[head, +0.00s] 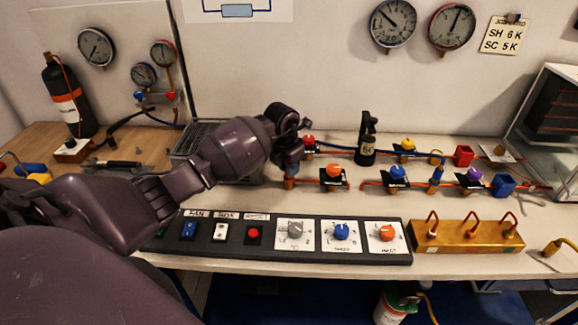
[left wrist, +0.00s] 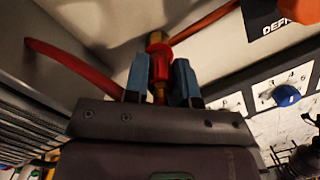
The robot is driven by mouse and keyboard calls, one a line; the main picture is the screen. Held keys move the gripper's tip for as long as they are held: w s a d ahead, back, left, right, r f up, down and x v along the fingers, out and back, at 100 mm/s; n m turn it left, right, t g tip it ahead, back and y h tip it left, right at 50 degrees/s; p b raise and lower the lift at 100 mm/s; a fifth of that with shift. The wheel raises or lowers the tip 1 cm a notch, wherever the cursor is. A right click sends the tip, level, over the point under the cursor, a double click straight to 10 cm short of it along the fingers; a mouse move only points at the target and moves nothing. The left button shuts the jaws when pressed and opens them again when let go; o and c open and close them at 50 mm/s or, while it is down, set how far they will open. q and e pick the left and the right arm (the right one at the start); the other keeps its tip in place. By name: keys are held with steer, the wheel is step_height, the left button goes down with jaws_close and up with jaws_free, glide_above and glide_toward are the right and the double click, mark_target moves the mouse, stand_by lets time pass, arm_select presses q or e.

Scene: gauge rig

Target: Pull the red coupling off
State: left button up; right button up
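The red coupling (left wrist: 160,66) shows in the left wrist view on a brass fitting, with a brass end (left wrist: 155,38) beyond it. Red hose runs off to both sides. My left gripper (left wrist: 160,78) has its two blue fingers on either side of the coupling, close against it with no clear gap. In the head view my left gripper (head: 290,165) points down at the left end of the valve rows and hides the coupling. A bit of brass shows just below it.
Orange (head: 334,171) and blue (head: 397,173) valve knobs stand to the right of the gripper. A red knob (head: 308,141) and a dark bottle (head: 367,138) are behind. A control panel (head: 270,255) lies in front. A ribbed grey unit (head: 190,140) is close on the left.

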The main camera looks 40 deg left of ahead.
arm_select(q)
steer(key=shift+o, duration=1.3)
jaws_close()
steer(key=shift+r, duration=0.15)
steer(key=shift+r, duration=0.1)
